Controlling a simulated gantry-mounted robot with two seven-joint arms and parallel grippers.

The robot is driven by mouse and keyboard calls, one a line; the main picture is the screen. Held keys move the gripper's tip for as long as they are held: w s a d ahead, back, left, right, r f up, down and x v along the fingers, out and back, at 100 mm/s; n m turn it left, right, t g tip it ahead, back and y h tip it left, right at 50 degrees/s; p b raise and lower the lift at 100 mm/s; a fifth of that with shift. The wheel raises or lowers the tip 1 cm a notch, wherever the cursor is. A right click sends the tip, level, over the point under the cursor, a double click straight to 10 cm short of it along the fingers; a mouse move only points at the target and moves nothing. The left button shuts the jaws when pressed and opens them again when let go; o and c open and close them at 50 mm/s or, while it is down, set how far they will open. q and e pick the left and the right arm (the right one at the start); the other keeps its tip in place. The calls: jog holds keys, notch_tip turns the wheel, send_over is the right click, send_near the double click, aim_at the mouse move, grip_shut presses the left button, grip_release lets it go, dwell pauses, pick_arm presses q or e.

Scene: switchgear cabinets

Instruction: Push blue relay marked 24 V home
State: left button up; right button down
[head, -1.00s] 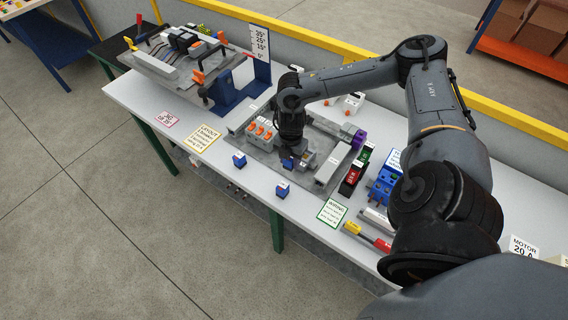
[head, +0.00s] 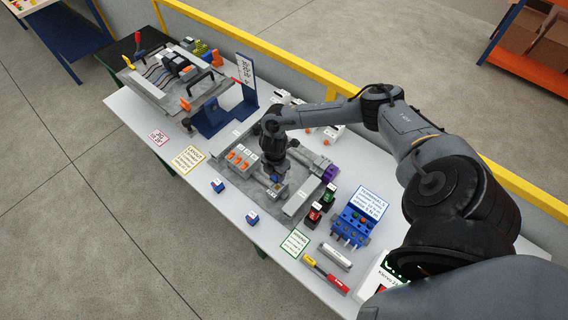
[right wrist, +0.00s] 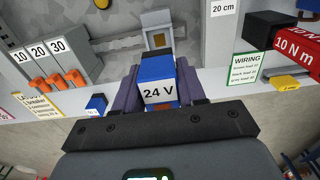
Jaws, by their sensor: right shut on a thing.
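The blue relay marked 24 V (right wrist: 158,82) is held between the fingers of my right gripper (right wrist: 157,92). Its white label faces the camera in the right wrist view. A beige socket with a square opening (right wrist: 158,38) lies just beyond the relay on the grey panel; I cannot tell how far the relay is seated in it. In the head view my right gripper (head: 274,169) points down over the panel (head: 235,187), with the blue of the relay (head: 275,178) just showing beneath it. My left gripper is not in view.
Breakers with orange levers (head: 238,158) stand left of the gripper, and a grey duct (head: 297,203) to its right. Two loose blue relays (head: 217,185) (head: 252,217) lie on the white bench in front. Torque tools (head: 325,273) and a blue rack (head: 352,226) are at right.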

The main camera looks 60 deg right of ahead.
jog(key=shift+d+r, duration=0.1)
jog(key=shift+r, duration=0.05)
dwell(0.4)
jog(key=shift+r+p, duration=0.1)
jog(key=shift+p, duration=0.2)
jog(key=shift+f+b, duration=2.1)
jog(key=shift+f, duration=0.85)
jog(key=shift+p, duration=0.5)
jog(key=shift+f, duration=0.2)
